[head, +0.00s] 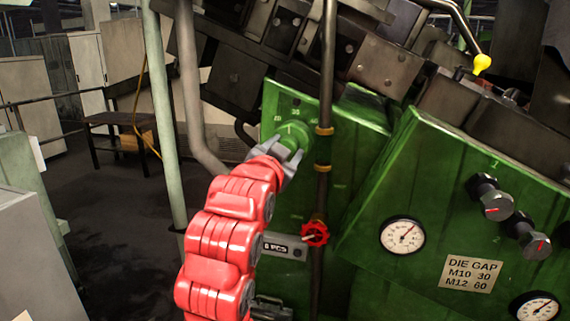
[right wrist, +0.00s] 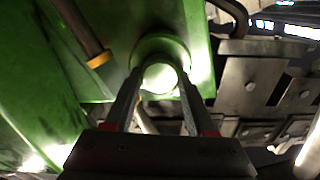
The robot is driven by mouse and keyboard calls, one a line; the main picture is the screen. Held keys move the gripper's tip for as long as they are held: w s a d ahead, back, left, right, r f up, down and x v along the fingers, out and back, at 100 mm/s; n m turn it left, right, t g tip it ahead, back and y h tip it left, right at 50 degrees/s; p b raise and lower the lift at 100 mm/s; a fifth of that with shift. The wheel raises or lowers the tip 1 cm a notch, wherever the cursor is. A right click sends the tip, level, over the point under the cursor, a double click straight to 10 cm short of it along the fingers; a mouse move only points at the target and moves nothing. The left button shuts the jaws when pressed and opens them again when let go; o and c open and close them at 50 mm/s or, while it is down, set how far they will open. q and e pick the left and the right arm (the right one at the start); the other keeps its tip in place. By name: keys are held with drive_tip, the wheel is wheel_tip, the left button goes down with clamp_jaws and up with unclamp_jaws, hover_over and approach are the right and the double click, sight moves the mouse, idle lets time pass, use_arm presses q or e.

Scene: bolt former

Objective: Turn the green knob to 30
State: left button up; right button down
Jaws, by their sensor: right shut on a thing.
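The green knob (head: 293,137) sits on the upper part of the green machine panel, with a white number scale (head: 295,113) around it reading about 20, 30 and 40. My right gripper (head: 278,153) on its red arm is shut on the knob. In the right wrist view the two fingers of the gripper (right wrist: 160,93) lie on either side of the round knob (right wrist: 160,76). The mark on the knob is too small to read its setting surely. My left gripper is in neither view.
A vertical pipe (head: 325,80) runs just right of the knob, with a red valve wheel (head: 315,233) below. Black knobs (head: 490,197), a gauge (head: 402,235) and a DIE GAP plate (head: 468,273) reading M10 30, M12 60 are at right. Open floor lies left.

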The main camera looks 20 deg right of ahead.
idle(0.5)
drive_tip(key=shift+c, duration=1.2)
unclamp_jaws()
drive_tip(key=shift+s, duration=0.1)
drive_tip(key=b+v, duration=0.2)
drive_tip(key=v, duration=1.5)
drive_tip(key=shift+a+b, duration=0.2)
drive_tip(key=shift+b, duration=0.15)
